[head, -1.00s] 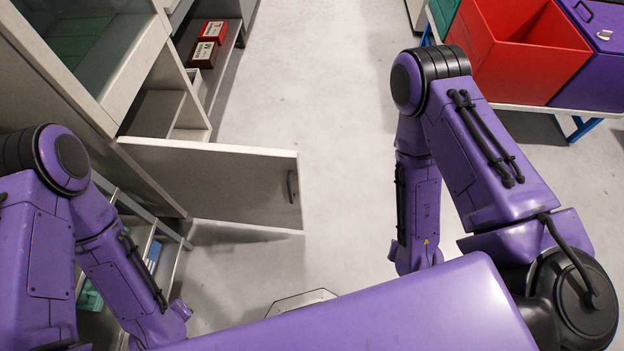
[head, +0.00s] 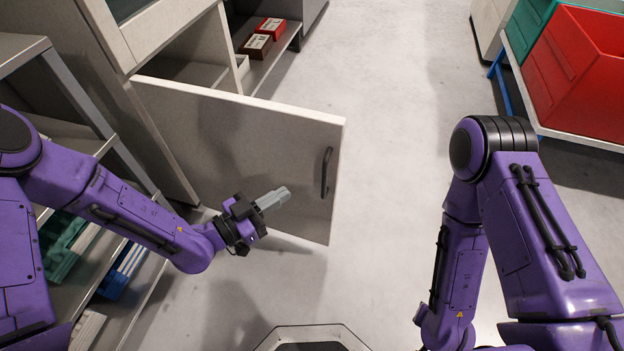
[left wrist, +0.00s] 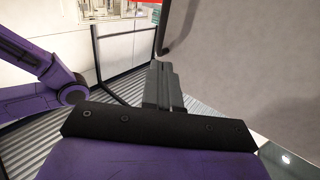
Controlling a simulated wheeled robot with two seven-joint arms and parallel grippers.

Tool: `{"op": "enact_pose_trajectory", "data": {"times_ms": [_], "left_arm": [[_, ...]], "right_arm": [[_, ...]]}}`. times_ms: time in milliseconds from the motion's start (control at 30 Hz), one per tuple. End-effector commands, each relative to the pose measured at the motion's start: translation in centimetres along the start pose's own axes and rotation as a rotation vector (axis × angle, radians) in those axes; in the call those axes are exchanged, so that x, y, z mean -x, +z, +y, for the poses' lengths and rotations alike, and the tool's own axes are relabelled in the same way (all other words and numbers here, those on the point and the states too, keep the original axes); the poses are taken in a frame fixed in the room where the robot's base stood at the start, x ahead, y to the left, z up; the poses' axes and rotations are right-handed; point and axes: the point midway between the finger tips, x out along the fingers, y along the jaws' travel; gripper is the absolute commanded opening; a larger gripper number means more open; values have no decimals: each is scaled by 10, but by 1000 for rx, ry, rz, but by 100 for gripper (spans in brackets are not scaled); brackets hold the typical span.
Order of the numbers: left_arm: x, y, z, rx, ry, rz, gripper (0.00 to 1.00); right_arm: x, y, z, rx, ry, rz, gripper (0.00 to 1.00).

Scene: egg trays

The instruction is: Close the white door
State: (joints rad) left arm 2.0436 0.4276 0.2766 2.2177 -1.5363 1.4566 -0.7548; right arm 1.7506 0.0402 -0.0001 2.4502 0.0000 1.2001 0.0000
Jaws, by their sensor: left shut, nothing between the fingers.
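The white door (head: 235,140) of the cabinet stands open, swung out to the right from its hinge side at the left. A dark bar handle (head: 326,172) is near its free edge. The door also fills the upper right of the left wrist view (left wrist: 260,70), with the handle (left wrist: 178,28) at its edge. My left gripper (head: 284,194) is shut and empty, in front of the door's lower half and left of the handle. I cannot tell whether it touches the door. My right arm shows at the right of the head view, but its gripper is hidden or out of frame.
The cabinet (head: 165,40) is at the upper left, with a low shelf of red and brown boxes (head: 257,44) beyond it. A shelf rack with bins (head: 62,245) stands at the left. Red and teal bins (head: 580,80) stand on a table at the upper right. The floor between is clear.

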Motion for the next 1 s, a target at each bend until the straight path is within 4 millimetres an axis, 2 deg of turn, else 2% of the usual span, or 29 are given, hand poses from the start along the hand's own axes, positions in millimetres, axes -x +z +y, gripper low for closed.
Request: {"op": "enact_pose_trajectory", "data": {"times_ms": [200, 400, 600, 1000], "left_arm": [[-48, 1, 2, 1, 4, -2, 0], [-82, 2, 1, 4, 2, -3, 0], [-94, 1, 1, 4, 0, -2, 0], [-96, 2, -2, 3, -10, -2, 0]], "right_arm": [[-1, 1, 0, 0, 0, 0, 0], [-2, 1, 0, 0, 0, 0, 0], [-2, 1, 0, 0, 0, 0, 0], [-2, 1, 0, 0, 0, 0, 0]]}}
